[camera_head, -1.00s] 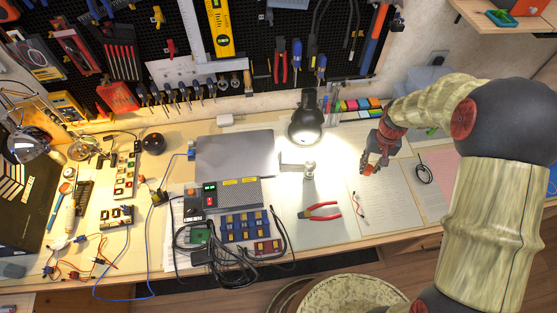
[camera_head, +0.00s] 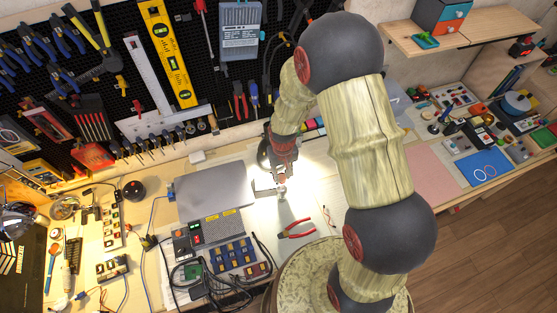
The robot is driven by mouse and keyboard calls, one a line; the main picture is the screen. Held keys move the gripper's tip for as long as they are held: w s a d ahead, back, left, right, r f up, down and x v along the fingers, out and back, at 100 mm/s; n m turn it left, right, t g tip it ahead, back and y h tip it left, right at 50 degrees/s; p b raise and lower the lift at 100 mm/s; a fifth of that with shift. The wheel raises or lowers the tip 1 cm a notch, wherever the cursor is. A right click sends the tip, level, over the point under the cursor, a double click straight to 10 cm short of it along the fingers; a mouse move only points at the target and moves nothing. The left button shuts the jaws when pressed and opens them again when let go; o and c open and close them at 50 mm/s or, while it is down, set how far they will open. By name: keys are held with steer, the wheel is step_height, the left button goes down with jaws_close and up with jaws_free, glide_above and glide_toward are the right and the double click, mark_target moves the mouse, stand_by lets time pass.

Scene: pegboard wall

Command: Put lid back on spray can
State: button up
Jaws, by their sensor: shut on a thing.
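The small pale spray can (camera_head: 282,191) stands upright on the workbench, under the lamp's light. My gripper (camera_head: 282,178) is directly above it in the picture, pointing down and shut on the small red-orange lid. The lid is mostly hidden between the fingers and too small to make out clearly now. I cannot tell whether the lid touches the can's top or is just above it.
A grey L-shaped piece (camera_head: 264,190) is just left of the can. Red pliers (camera_head: 297,228) lie in front of it. The grey laptop-like panel (camera_head: 215,188) and a control box (camera_head: 217,229) are to the left. The dark lamp is partly behind my arm.

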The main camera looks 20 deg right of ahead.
mark_target(282, 186)
steer(key=shift+f+b, duration=2.2)
steer(key=shift+f, duration=0.95)
steer(key=shift+f, duration=0.15)
steer(key=o, duration=0.7)
steer(key=o, duration=0.4)
steer(key=shift+o, duration=0.9)
